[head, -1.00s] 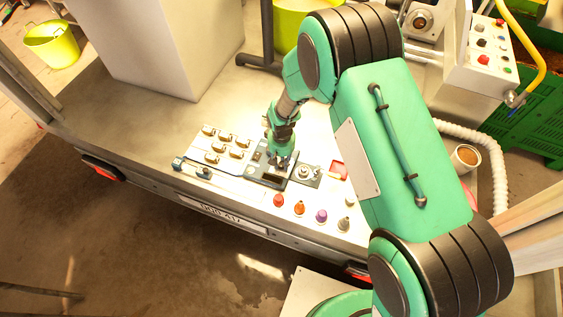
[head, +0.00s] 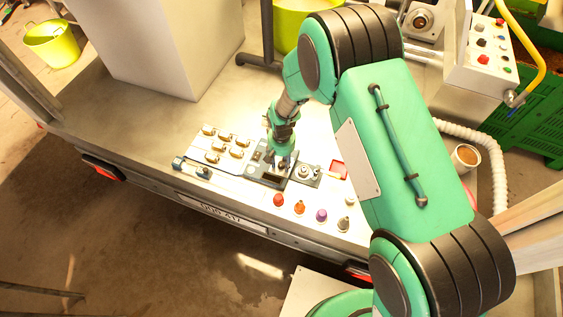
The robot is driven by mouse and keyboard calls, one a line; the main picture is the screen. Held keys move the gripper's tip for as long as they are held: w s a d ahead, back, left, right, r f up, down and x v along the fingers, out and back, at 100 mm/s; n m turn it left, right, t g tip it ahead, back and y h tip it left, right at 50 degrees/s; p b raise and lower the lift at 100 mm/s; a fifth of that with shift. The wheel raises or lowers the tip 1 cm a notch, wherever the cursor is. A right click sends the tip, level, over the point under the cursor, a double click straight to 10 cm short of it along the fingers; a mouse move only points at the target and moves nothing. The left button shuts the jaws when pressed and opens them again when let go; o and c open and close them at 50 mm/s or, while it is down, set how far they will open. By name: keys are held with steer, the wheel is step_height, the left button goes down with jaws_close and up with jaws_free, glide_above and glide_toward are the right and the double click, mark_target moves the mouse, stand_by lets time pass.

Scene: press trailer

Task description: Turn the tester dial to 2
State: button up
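A dark tester unit (head: 267,180) lies on the pale trailer bed, near its front edge. My gripper (head: 281,165) points down over this unit from behind. The fingertips are at or just above its top face; contact cannot be told. The gripper is small and dark here, so its opening is unclear. The dial and its numbers are too small to read, and part of the unit is hidden by the gripper. A round metal knob on a dark plate (head: 304,172) sits just right of the gripper.
Several metal pieces lie on a white board (head: 225,150) to the left. Several coloured knobs (head: 299,207) stand in front. A red-framed tray (head: 339,169) lies to the right. A cup (head: 465,157) and white hose (head: 485,150) are farther right. Open bed lies at the left.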

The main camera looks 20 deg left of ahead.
mark_target(282, 163)
stand_by(0.3)
step_height(282, 163, up, 12)
stand_by(0.8)
steer(key=shift+r, duration=0.1)
stand_by(0.4)
